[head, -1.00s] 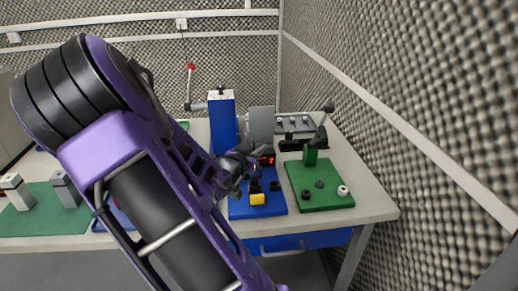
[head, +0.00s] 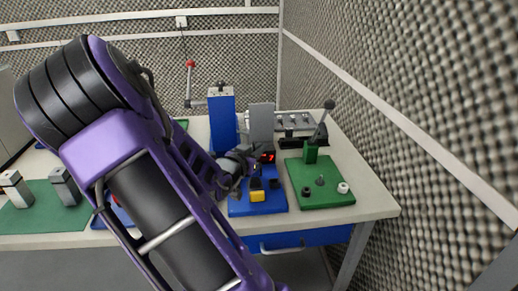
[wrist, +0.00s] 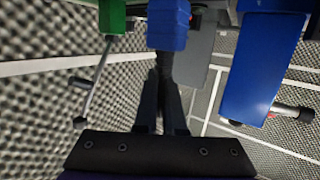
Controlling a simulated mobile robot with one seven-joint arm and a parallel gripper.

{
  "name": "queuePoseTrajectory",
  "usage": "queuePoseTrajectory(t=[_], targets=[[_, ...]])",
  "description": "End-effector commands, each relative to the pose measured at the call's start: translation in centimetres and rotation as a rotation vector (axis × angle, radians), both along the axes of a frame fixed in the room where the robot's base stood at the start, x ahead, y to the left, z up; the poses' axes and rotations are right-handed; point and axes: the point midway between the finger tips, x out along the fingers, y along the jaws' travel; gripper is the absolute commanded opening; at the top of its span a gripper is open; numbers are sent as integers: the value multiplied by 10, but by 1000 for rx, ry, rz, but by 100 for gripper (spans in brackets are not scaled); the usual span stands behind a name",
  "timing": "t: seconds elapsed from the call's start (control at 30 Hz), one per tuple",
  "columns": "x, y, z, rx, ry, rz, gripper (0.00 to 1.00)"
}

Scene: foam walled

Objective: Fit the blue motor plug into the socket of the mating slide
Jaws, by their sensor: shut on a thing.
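My gripper (head: 249,158) is over the back part of the blue base plate (head: 240,209) in the head view, partly hidden by its own wrist. In the wrist view my gripper (wrist: 165,88) is shut, its two dark fingers close together around a black stem. A blue block (wrist: 168,25), which looks like the blue motor plug, sits at the fingertips. In the head view I cannot make it out.
A blue tower (head: 222,125) and a grey block (head: 261,124) stand behind my gripper. A green board (head: 322,200) at the right carries a lever with a black knob (head: 329,104) and small round parts. A green mat (head: 40,218) with grey blocks lies at the left.

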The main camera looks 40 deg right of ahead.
Motion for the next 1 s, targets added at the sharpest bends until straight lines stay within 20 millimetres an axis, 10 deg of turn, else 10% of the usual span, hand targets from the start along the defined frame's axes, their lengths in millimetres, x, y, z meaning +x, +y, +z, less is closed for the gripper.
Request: queuePoseTrajectory(t=[0.63,0.83,1.0], targets=[[0,0,-17,0,0,0,0],[0,0,-16,0,0,0,41],[0,0,-16,0,0,0,42]])
